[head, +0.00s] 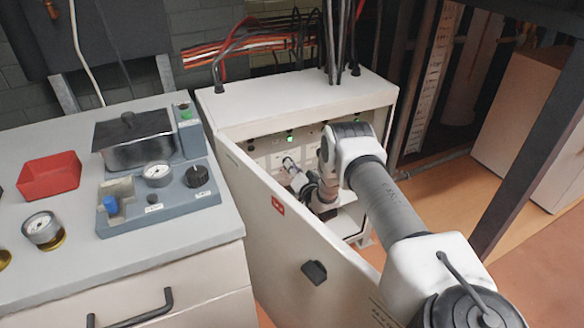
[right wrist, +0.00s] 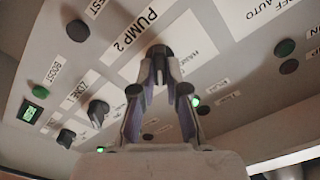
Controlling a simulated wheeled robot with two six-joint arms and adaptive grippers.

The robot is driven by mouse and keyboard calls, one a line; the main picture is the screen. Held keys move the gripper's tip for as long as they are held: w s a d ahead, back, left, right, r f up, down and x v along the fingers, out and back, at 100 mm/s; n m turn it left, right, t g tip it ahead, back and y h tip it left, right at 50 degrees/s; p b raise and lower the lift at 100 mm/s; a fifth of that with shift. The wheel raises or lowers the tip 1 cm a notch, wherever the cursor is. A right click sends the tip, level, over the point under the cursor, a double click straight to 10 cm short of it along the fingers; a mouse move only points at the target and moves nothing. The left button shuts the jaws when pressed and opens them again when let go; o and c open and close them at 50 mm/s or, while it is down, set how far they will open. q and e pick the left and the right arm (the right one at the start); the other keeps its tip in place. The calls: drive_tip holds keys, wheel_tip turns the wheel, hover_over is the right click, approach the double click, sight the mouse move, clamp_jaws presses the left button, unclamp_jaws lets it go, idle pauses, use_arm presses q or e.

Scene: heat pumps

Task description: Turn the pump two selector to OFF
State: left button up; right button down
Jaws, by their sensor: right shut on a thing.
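The pump two selector is a dark knob (right wrist: 160,51) on the pale panel beside the printed "PUMP 2" label, in the right wrist view. My right gripper (right wrist: 160,62) is shut on it, with both fingertips closing around the knob. The knob's pointer is largely hidden by the fingers, so I cannot tell which position it points to. In the head view my right gripper (head: 291,164) reaches into the open white cabinet (head: 300,95) toward the panel. My left gripper is in neither view.
The open cabinet door (head: 285,235) stands left of my right arm. Other knobs (right wrist: 98,112) and green lamps sit near the selector. A grey bench (head: 190,235) at left carries a red tray (head: 50,176) and a gauge unit (head: 158,200).

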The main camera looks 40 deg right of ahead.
drive_tip(key=shift+r+n+p, duration=0.1)
drive_tip(key=shift+n+p, duration=0.45)
drive_tip(key=shift+n, duration=3.25)
drive_tip(key=c, duration=1.2)
unclamp_jaws()
drive_tip(key=shift+a, duration=0.1)
drive_tip(key=v, duration=1.2)
